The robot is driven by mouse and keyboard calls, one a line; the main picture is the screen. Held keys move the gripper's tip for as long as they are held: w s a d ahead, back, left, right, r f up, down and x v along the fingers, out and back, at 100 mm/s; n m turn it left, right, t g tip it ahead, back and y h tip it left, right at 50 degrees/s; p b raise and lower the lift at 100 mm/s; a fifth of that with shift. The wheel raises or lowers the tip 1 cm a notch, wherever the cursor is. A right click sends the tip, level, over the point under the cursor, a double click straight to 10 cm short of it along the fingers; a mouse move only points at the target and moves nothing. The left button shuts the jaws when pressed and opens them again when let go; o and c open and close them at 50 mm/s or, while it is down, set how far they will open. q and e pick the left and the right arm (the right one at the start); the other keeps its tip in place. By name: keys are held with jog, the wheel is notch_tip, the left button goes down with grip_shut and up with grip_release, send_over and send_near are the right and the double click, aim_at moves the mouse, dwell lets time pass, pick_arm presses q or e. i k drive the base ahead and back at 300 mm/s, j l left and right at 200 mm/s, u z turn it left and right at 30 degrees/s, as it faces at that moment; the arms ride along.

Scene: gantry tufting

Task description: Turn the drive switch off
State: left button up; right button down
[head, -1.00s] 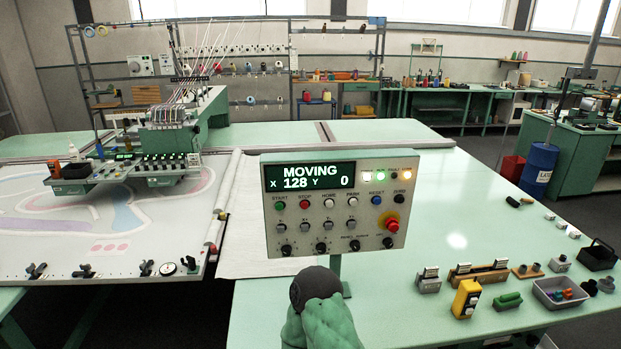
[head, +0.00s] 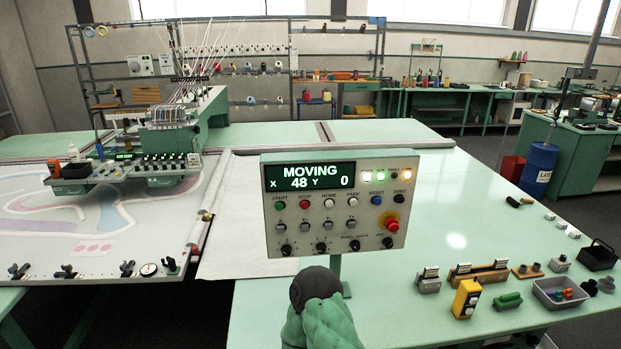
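The control panel (head: 335,205) stands on a post at the near edge of the green table. Below are coloured push buttons, a row of small toggle switches and a bottom row of dark knobs, including the rightmost knob (head: 388,242). The small labels there are too blurred for me to tell which control is the drive switch or how it is set. A green and dark-grey arm part of mine rises in front of the panel's post, below the panel. Neither gripper's fingers show.
A red mushroom button (head: 391,224) sits on the panel's right side. The tufting frame (head: 95,225) with its carriage (head: 150,165) is at the left. A yellow box (head: 466,299), a grey tray (head: 560,292) and small parts lie at the right.

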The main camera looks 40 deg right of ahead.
aim_at(387, 242)
jog(key=z, duration=1.5)
